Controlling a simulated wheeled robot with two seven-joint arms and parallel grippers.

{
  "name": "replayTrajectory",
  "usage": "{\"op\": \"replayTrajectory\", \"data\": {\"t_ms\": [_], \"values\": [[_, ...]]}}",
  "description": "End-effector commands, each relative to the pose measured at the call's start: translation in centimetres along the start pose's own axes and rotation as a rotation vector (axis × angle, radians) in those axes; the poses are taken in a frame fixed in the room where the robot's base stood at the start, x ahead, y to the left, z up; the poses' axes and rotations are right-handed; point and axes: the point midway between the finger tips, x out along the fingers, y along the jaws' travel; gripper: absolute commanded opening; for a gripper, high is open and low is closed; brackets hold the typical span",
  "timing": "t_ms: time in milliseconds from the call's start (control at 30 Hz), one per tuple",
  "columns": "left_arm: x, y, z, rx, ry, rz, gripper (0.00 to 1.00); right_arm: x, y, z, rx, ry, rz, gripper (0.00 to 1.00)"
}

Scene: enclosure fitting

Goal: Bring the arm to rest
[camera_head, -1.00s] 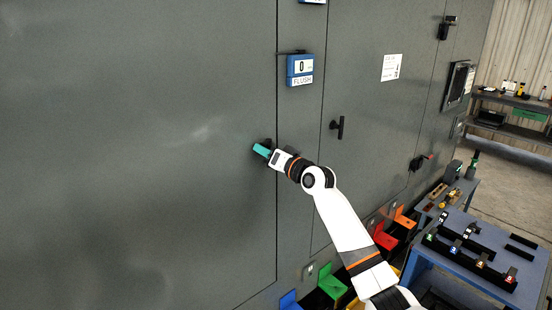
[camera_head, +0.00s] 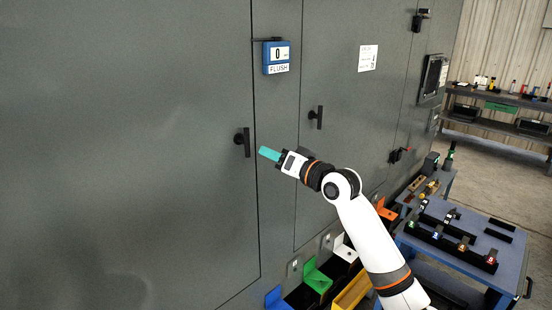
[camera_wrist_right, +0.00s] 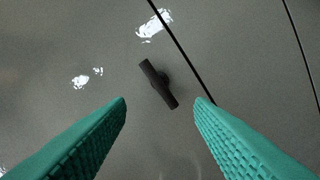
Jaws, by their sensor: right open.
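My right gripper (camera_head: 268,153), with teal fingers, is in front of the grey enclosure (camera_head: 150,150), just right of and below a black door handle (camera_head: 246,142). In the right wrist view the two teal fingers (camera_wrist_right: 160,110) are spread apart with nothing between them. The same handle (camera_wrist_right: 158,84) shows beyond the fingertips, apart from them, on the grey door next to a dark seam. My left gripper is not in view.
A second black handle (camera_head: 318,117) and a blue FLUSH display (camera_head: 276,58) are on the enclosure. Coloured bins, among them a green one (camera_head: 317,277), line its foot. A blue table (camera_head: 470,258) with black fixtures stands at the right.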

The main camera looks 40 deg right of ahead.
Motion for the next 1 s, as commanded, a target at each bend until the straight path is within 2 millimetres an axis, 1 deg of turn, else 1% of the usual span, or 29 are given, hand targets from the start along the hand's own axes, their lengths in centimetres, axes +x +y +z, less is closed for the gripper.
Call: {"op": "replayTrajectory", "data": {"t_ms": [333,400,467,567,600,667,700,767,800,867,900,967,1000], "values": [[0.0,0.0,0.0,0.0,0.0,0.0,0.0,0.1,0.0,0.0,0.0,0.001,0.0,0.48],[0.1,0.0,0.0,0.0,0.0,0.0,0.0,0.2,-0.5,-0.5,0.002,0.006,-0.008,0.48],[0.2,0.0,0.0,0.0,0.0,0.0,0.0,0.6,-1.6,-1.6,0.005,0.018,-0.028,0.48],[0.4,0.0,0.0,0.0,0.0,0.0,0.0,1.4,-4.9,-5.1,0.007,0.057,-0.091,0.48],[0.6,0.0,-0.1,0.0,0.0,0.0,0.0,1.8,-6.7,-7.1,0.005,0.08,-0.125,0.48],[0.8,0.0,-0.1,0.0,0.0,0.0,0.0,2.1,-9.6,-10.6,-0.001,0.12,-0.18,0.48],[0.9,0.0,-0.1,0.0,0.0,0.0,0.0,2.1,-11.6,-13.1,-0.01,0.15,-0.218,0.48],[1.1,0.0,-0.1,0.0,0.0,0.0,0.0,1.9,-14.3,-16.9,-0.023,0.197,-0.27,0.48],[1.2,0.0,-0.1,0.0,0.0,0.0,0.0,1.6,-15.9,-19.4,-0.035,0.229,-0.302,0.48],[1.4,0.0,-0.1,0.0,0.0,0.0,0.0,0.8,-18.4,-23.4,-0.055,0.281,-0.348,0.48],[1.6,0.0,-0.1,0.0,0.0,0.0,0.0,0.2,-19.8,-26.0,-0.07,0.316,-0.376,0.48],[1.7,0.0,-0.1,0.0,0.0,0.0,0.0,-1.0,-21.8,-30.0,-0.093,0.373,-0.416,0.48],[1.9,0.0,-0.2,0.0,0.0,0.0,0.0,-2.0,-23.1,-32.7,-0.112,0.412,-0.439,0.48]]}}
